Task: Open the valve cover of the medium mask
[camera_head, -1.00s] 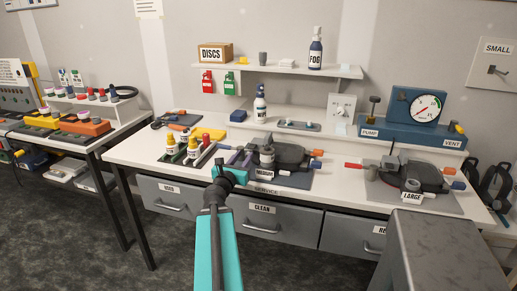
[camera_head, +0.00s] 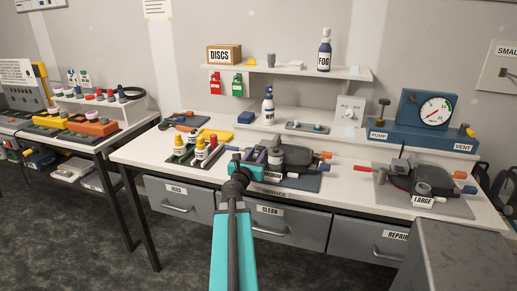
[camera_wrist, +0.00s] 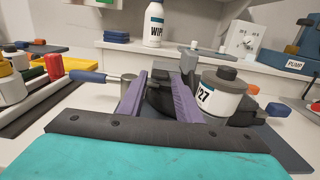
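The medium mask (camera_head: 300,157) is a dark mask on a grey mat at the middle of the bench; its label is partly hidden by my gripper. My gripper (camera_head: 261,154) is at the mask's left front side. In the wrist view its two purple fingers (camera_wrist: 160,92) stand apart, with a dark rounded part (camera_wrist: 159,97) of the mask between them. I cannot tell whether they touch it. A white canister (camera_wrist: 220,96) marked 27 with a dark cap is just right of the right finger. I cannot tell which part is the valve cover.
A blue-handled part (camera_wrist: 88,76) sticks out left of the fingers. The large mask (camera_head: 410,178) lies to the right. A wipe bottle (camera_head: 268,107) and pump unit (camera_head: 421,122) stand behind.

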